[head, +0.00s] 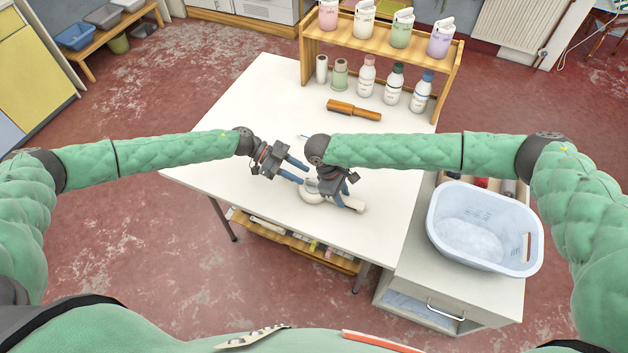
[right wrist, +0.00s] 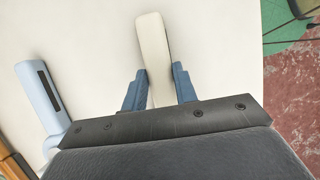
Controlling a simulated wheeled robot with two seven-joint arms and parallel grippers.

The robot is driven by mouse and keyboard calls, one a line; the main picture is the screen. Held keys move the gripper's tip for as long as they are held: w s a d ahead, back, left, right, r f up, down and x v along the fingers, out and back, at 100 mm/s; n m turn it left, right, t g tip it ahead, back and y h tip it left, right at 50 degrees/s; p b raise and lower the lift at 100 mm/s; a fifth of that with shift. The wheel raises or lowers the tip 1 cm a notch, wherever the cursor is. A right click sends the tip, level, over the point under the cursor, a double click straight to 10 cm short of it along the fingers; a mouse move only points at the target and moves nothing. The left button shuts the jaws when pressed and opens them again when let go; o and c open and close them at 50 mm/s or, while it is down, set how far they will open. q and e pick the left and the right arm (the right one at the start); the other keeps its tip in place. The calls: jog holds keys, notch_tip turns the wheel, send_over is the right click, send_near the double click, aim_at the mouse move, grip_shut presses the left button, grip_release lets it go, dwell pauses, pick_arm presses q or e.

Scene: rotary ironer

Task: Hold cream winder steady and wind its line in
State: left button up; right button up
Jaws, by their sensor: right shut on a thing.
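The cream winder (head: 312,196) lies on the white table near its front edge, with a rounded part at the left and a bar reaching right. My right gripper (head: 345,188) is over it, shut on its cream bar. In the right wrist view the bar (right wrist: 152,40) stands between the two blue fingers and sticks out past them. My left gripper (head: 302,173) is open and empty, just left of the winder, its blue fingertips pointing right towards it. My right gripper hides part of the winder. I cannot make out its line.
A wooden-handled tool (head: 354,110), several bottles (head: 394,85) and a wooden rack (head: 452,75) stand towards the back. A light blue object (right wrist: 38,90) lies left of the bar in the wrist view. A pale blue basket (head: 485,228) is at right. The table's left half is clear.

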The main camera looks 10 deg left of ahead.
aim_at(311, 180)
pick_arm(q)
jog(key=shift+x, duration=2.8)
grip_shut()
